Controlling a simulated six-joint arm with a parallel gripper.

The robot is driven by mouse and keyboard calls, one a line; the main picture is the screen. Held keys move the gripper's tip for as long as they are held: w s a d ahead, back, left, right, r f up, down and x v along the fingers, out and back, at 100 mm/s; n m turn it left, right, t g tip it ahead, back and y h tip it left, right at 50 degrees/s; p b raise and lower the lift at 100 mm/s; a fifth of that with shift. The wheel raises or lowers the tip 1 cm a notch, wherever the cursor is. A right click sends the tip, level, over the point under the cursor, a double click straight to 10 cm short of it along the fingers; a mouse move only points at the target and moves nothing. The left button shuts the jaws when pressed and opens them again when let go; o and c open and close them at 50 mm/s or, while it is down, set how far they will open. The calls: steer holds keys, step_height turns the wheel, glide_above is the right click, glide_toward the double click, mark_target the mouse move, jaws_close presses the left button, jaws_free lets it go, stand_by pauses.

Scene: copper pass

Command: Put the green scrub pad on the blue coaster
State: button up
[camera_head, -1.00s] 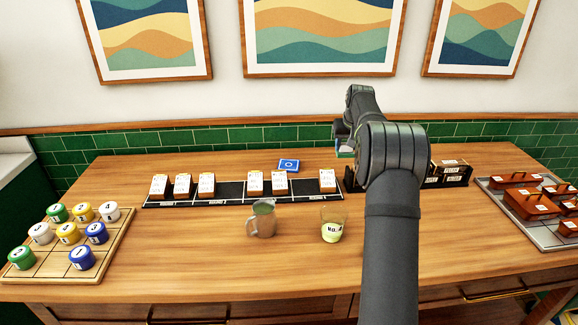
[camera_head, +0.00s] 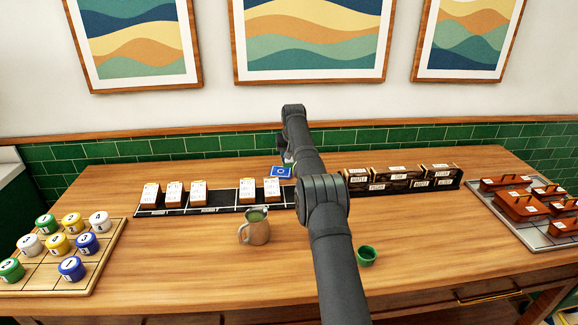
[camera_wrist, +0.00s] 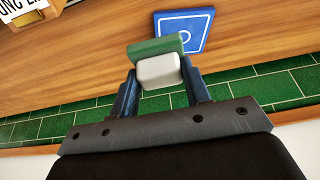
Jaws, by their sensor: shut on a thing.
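The green scrub pad (camera_wrist: 155,47), green with a white block-like part, is between the fingers of my gripper (camera_wrist: 162,82) in the wrist view. My gripper is shut on it. The blue coaster (camera_wrist: 183,28) lies flat on the table just beyond the pad, and the pad's edge overlaps it in that view. I cannot tell the gap in height between them. In the head view the coaster (camera_head: 281,172) lies behind the card rack, just left of my arm's end. My arm hides most of the gripper and pad there.
A black rack (camera_head: 225,196) with several white-faced blocks stands in front of the coaster. A row of dark boxes (camera_head: 398,178) stands to the right. A jug (camera_head: 255,228) and a green cup (camera_head: 367,256) stand nearer. A green tiled wall (camera_head: 220,160) closes the back.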

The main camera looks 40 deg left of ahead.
mark_target(289, 165)
steer(key=shift+s+a+f, duration=0.1)
steer(key=shift+a+f, duration=0.15)
steer(key=shift+a, duration=0.1)
steer(key=shift+f, duration=2)
steer(key=shift+f, duration=0.1)
steer(key=o, duration=1)
steer(key=v, duration=1.2)
